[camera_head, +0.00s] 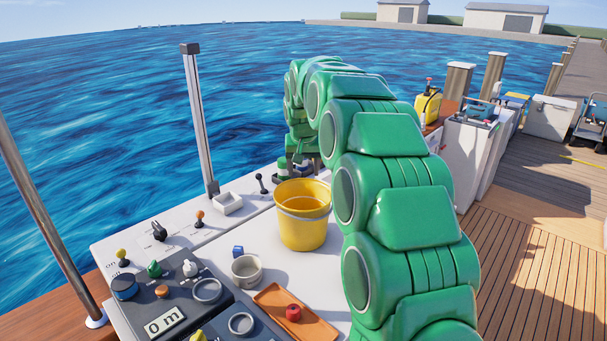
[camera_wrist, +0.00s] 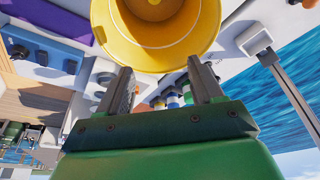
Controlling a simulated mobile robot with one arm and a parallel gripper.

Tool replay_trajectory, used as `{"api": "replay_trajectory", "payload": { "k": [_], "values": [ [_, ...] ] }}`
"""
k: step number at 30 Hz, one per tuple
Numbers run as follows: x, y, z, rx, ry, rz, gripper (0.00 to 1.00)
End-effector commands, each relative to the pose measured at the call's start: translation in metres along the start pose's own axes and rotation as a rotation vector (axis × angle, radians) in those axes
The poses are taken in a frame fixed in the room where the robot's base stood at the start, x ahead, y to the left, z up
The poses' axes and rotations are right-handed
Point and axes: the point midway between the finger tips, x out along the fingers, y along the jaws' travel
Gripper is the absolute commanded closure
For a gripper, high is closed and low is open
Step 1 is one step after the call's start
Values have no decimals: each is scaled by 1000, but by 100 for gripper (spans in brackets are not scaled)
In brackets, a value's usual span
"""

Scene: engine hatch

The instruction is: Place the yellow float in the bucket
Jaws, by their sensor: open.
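The yellow bucket (camera_head: 303,232) stands upright on the white deck top in the middle of the head view. In the wrist view the bucket (camera_wrist: 205,30) fills the top centre, its mouth partly cut off; the shaded inside (camera_wrist: 153,8) shows no clear separate object. My gripper (camera_head: 305,165) hangs behind the bucket in the head view. In the wrist view its two fingers (camera_wrist: 163,82) are spread apart with nothing held between them, just below the bucket's rim. I cannot pick out the yellow float for certain in either view.
Small cans (camera_wrist: 172,100) stand beyond my fingers. A grey cup (camera_head: 247,270), a blue cube (camera_head: 238,251) and an orange tray (camera_head: 275,312) with a red piece (camera_head: 293,313) lie before the bucket. A control panel (camera_head: 180,290) and a metal post (camera_head: 200,120) stand to the left.

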Motion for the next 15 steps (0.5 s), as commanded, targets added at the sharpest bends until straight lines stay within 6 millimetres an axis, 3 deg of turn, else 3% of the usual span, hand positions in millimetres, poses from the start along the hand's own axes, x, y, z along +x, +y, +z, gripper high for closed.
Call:
{"api": "replay_trajectory", "payload": {
  "k": [8, 15],
  "values": [
    [-5, 4, 8, -3, -9, 0, 34],
    [-30, 21, 52, -14, -54, -1, 34]
  ]
}}
